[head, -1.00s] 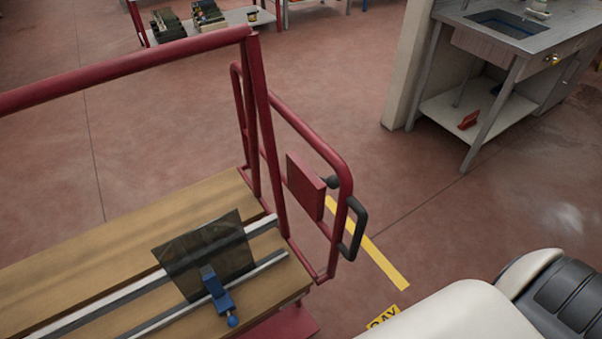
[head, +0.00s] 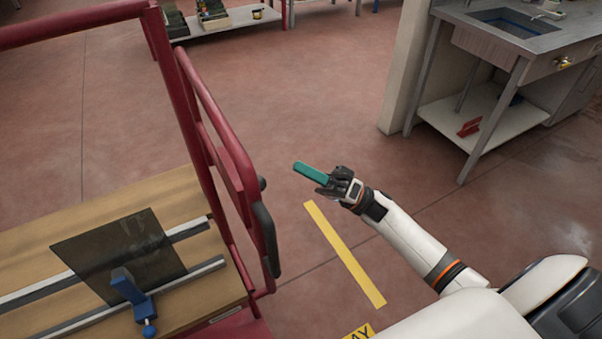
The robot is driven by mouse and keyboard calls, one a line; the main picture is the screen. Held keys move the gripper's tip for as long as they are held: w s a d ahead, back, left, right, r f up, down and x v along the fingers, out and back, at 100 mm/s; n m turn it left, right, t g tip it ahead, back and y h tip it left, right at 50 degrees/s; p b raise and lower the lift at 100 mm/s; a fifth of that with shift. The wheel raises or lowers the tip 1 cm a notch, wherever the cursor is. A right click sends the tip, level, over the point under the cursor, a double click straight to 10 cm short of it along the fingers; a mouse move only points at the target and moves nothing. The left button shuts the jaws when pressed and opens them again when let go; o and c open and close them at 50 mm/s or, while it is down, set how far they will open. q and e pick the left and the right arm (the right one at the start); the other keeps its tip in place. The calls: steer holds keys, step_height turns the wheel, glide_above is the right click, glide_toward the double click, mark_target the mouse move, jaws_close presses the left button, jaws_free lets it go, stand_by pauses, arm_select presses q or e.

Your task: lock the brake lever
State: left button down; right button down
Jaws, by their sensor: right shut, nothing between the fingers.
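The red cart (head: 183,110) stands at the left. On its right end frame are a black grip (head: 266,238) and, above it, a round black knob (head: 262,184). I cannot tell for sure which of these is the brake lever, or whether it is locked. My right gripper (head: 300,168) reaches in from the lower right. Its teal fingers are shut and empty, pointing left toward the knob. In the picture a small gap of floor shows between the fingertips and the knob. My left gripper is out of view.
A dark glass pane (head: 122,256) with a blue clamp (head: 133,294) rests on the cart's wooden deck (head: 60,230). A yellow floor strip (head: 345,255) lies right of the cart. A sink bench (head: 500,45) stands at the upper right. Floor between is clear.

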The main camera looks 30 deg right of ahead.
steer(key=p+x, duration=0.2)
steer(key=x, duration=0.6)
steer(key=s+f, duration=0.1)
steer(key=s+a+f, duration=0.1)
steer(key=shift+s+a+f, duration=0.25)
steer(key=shift+f, duration=0.1)
